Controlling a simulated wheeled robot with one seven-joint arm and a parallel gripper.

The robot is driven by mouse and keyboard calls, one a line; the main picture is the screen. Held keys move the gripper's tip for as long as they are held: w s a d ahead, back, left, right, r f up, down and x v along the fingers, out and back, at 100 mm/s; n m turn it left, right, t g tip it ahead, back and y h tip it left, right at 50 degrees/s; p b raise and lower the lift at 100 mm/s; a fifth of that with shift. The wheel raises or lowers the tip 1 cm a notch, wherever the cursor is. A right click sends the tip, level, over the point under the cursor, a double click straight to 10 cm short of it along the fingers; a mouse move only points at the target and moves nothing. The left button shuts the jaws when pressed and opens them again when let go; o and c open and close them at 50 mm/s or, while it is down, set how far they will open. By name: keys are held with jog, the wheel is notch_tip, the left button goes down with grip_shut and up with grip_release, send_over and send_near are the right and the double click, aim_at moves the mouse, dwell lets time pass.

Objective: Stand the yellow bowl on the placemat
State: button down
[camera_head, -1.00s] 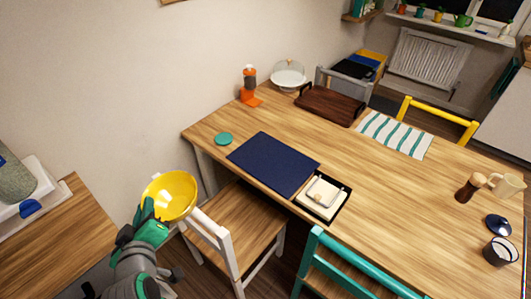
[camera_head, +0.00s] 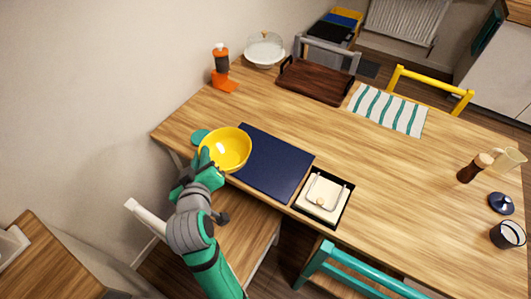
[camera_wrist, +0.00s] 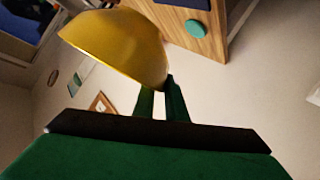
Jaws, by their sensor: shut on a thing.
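The yellow bowl (camera_head: 226,149) is held at its rim by my gripper (camera_head: 207,168), which is shut on its near left side. In the head view the bowl shows over the left end of the dark blue placemat (camera_head: 272,164) and the table edge. In the wrist view the bowl (camera_wrist: 120,42) is tilted in the picture, with the fingers (camera_wrist: 161,100) at its rim. The placemat lies flat on the wooden table, its left part hidden by the bowl. The bowl appears raised; its exact height above the table is hard to tell.
A green coaster (camera_head: 200,137) lies just left of the bowl. A black tray with a cream napkin holder (camera_head: 324,196) sits right of the placemat. An orange dispenser (camera_head: 222,70) and a brown tray (camera_head: 312,81) stand farther back. Chairs surround the table.

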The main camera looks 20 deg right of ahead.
jog(key=s+d+f+m+h, duration=0.1)
jog(key=s+d+f+m, duration=0.15)
jog(key=d+f, duration=0.55)
send_over(251, 164)
jog(key=shift+n, duration=0.25)
notch_tip(251, 164, down, 7)
jog(key=shift+f, duration=0.2)
notch_tip(251, 164, down, 3)
jog(key=shift+f, duration=0.1)
jog(key=shift+d, duration=0.2)
jog(key=shift+s, duration=0.1)
jog(key=shift+a+f, duration=0.1)
jog(key=shift+f, duration=0.05)
jog(key=c, duration=1.8)
grip_release()
